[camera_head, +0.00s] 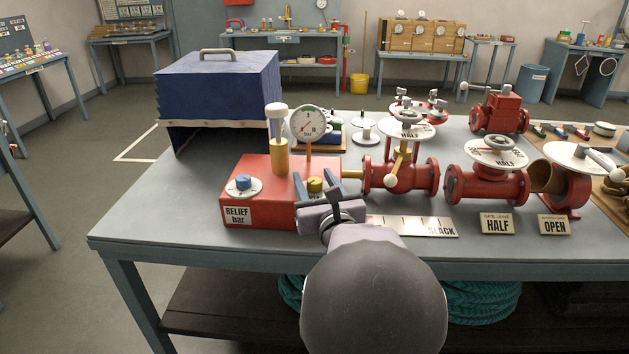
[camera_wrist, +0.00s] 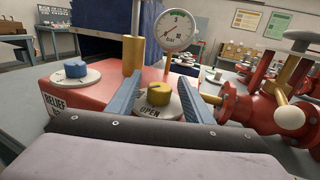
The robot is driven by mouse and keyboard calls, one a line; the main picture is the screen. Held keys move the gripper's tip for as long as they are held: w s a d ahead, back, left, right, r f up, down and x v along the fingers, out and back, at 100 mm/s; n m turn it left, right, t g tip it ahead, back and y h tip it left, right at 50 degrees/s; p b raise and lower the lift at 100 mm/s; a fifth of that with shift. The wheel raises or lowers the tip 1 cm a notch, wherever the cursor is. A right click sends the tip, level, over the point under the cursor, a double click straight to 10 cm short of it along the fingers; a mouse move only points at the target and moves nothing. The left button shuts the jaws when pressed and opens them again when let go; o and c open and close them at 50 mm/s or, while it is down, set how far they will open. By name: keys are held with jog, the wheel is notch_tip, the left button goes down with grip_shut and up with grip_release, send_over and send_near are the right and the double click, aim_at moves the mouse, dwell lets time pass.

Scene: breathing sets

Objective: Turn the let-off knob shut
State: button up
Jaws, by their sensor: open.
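A red box marked "RELIEF bar" (camera_head: 254,172) stands on the bench. On its top are a blue knob (camera_wrist: 75,70) on a white dial at the left and a yellow knob (camera_wrist: 158,94) on a white dial at the right. The yellow knob's dial reads "OPEN" in the wrist view. My gripper (camera_head: 316,187) is open, with its blue fingers (camera_wrist: 165,88) on either side of the yellow knob, seemingly apart from it. The yellow knob also shows in the head view (camera_head: 315,185), partly behind my gripper. A pressure gauge (camera_head: 308,123) stands behind it.
A brass post with a white top (camera_head: 278,135) rises beside the gauge. Red valves (camera_head: 400,175) stand close to the right. A metal strip marked "SLACK" (camera_head: 425,226) lies in front. A blue case (camera_head: 218,85) is behind. The bench's left front is clear.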

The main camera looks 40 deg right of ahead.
notch_tip(320, 180, up, 10)
jog(key=shift+p, duration=0.35)
dwell(0.5)
jog(key=w+a+r+n+y+p, duration=0.2)
jog(key=w+r+n+y+p, duration=0.3)
jog(key=n, duration=0.6)
jog(key=n+g+y+p, duration=0.5)
jog(key=n+g+p, duration=0.95)
jog(key=n, duration=1.95)
send_near(313, 180)
jog(key=s+f+t+p, duration=0.1)
jog(key=s+t+p, duration=0.1)
jog(key=t, duration=0.1)
jog(key=shift+s+p+x, duration=0.1)
jog(key=shift+p+x, duration=0.65)
jog(key=shift+x, duration=1.15)
jog(key=shift+s+p+x, duration=0.15)
jog(key=shift+p+x, duration=0.55)
jog(key=shift+x, duration=1.15)
